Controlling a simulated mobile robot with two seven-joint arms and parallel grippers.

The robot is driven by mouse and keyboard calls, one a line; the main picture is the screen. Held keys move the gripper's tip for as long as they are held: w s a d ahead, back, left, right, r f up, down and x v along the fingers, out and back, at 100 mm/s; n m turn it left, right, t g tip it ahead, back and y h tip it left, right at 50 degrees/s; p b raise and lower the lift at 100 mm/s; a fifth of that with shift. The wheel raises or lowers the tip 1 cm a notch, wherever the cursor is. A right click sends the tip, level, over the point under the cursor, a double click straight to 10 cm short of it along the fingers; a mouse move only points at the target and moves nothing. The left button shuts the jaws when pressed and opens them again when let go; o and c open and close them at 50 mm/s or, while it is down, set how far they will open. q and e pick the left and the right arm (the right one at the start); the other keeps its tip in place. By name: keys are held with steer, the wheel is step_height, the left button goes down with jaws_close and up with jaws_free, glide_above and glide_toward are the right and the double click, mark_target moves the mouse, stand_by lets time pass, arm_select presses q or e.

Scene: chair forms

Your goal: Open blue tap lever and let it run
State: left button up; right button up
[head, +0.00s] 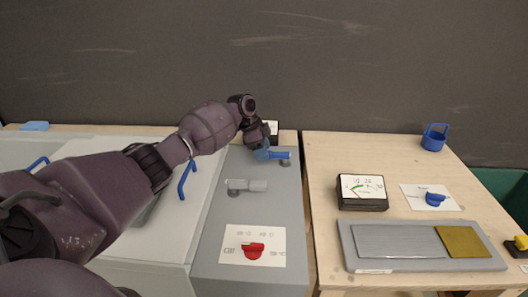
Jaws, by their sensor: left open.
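The blue tap lever (281,155) lies on the far part of the grey panel, its handle pointing right. My left arm reaches in from the left, and my left gripper (262,147) is over the lever's blue left end, partly hiding it. The gripper is open; I cannot tell whether its fingers touch the lever. No water shows. My right gripper is not in view.
A grey lever (246,185) and a red knob (253,249) on a white card sit nearer on the grey panel (210,247). White lids with blue handles (187,180) lie left.

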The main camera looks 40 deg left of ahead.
arm_select(q)
steer(key=shift+d+f, duration=0.1)
steer(key=shift+f, duration=0.15)
steer(key=shift+c, duration=0.4)
jaws_close()
steer(key=shift+d, duration=0.1)
